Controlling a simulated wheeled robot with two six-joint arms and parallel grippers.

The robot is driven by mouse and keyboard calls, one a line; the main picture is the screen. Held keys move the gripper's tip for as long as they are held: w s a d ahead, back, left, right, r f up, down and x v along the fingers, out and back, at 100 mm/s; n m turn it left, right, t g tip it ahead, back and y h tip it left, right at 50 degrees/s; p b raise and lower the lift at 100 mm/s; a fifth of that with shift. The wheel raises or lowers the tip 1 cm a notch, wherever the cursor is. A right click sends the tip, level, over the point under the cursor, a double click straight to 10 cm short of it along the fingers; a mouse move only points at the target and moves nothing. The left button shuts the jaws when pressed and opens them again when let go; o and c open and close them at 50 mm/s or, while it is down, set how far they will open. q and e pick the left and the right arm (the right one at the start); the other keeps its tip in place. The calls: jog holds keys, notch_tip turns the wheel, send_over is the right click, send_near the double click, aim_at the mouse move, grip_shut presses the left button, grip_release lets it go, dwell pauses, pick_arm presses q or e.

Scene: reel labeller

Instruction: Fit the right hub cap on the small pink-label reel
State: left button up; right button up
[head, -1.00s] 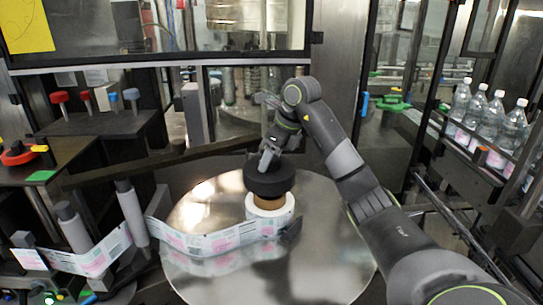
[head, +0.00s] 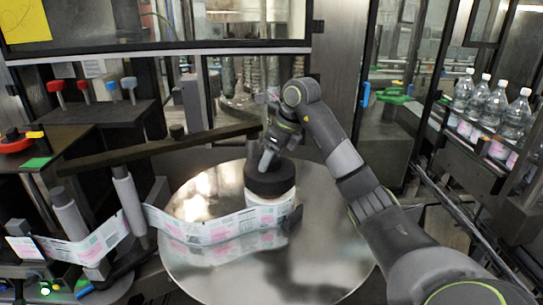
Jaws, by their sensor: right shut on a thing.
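The small pink-label reel (head: 272,206) stands on the round shiny metal plate, its label strip (head: 215,230) running off to the left. A black hub cap (head: 270,180) sits at the top of the reel, and the reel's brown core is hidden. I cannot tell whether the cap is fully seated. My right gripper (head: 268,158) is shut on the hub cap from above. My left gripper is not in view.
The metal plate (head: 230,275) has free room in front of the reel. Grey rollers (head: 128,200) guide the strip at the left. A dark bar (head: 160,153) crosses behind. Bottles (head: 495,108) stand at the right. Coloured knobs (head: 84,88) are at the upper left.

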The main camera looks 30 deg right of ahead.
jog(key=shift+f+b, duration=0.65)
jog(key=shift+f, duration=0.3)
jog(key=o, duration=1.3)
jog(key=shift+c, duration=0.2)
